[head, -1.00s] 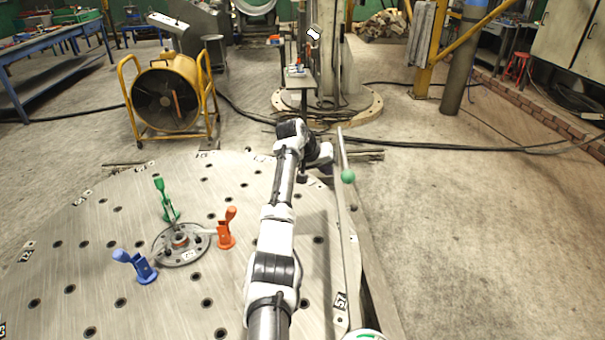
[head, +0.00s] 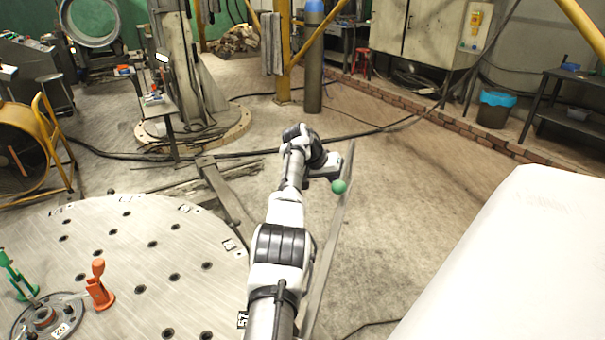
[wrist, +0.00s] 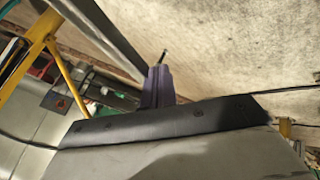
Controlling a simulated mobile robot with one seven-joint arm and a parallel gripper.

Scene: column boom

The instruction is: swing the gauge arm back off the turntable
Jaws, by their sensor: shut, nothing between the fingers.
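The gauge arm (head: 331,237) is a long thin metal bar with a green ball (head: 339,187) on it. In the head view it runs over the floor just right of my arm, to the right of the turntable's visible edge. The turntable (head: 140,260) is a pale round plate with holes at the lower left. My gripper (head: 328,170) is beside the bar, close above the green ball; I cannot tell whether it touches. In the wrist view its dark fingers (wrist: 158,86) are together and empty, near a dark bar. My arm hides part of the gauge arm's near end.
Orange (head: 99,286) and green (head: 14,275) clamps stand on the turntable. A column (head: 180,60) on a round base is at the back left, and a yellow fan (head: 20,150) is at the left. A white surface (head: 510,265) fills the lower right.

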